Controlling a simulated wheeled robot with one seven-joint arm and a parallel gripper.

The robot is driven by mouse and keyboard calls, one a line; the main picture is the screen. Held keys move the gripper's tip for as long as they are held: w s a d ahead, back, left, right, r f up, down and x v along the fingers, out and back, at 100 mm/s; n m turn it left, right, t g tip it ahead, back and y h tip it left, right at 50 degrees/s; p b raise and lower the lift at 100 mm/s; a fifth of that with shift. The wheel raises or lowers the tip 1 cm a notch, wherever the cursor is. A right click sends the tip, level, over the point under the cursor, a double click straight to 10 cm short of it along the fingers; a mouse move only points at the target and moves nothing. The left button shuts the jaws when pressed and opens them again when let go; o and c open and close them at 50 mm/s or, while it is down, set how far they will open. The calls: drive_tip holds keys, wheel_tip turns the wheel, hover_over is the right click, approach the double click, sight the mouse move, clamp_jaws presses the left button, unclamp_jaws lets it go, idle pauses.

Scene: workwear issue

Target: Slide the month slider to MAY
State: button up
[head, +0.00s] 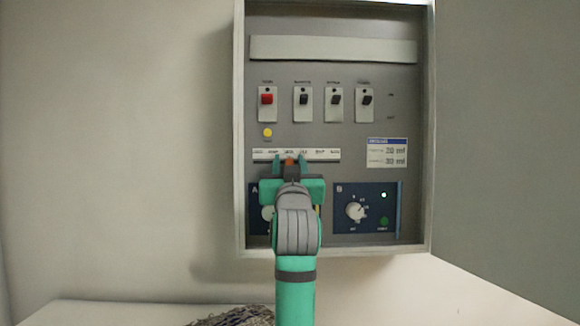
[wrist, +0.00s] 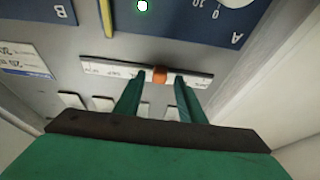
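The month slider is a white strip (head: 330,155) with small dark month labels, set across the panel below the row of switches. Its orange knob (head: 289,161) stands near the middle of the strip. In the wrist view the strip (wrist: 100,67) appears upside down, with the orange knob (wrist: 160,75) on it. My gripper (head: 290,166) is at the strip, its two green fingers on either side of the knob. In the wrist view my gripper (wrist: 160,82) shows gaps between the fingers and the knob. The labels are too small to read surely.
A grey cabinet (head: 240,130) surrounds the panel, its door (head: 500,130) open to the right. Above the strip are several switches (head: 303,100) and a yellow lamp (head: 267,132). Below are dial B (head: 356,211) and a partly hidden dial A (head: 267,213).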

drive_tip(key=shift+f, duration=0.15)
drive_tip(key=a+v, duration=0.1)
drive_tip(key=v, duration=0.9)
drive_tip(key=shift+s+d, duration=0.35)
drive_tip(key=shift+d, duration=0.2)
drive_tip(key=shift+w, duration=0.1)
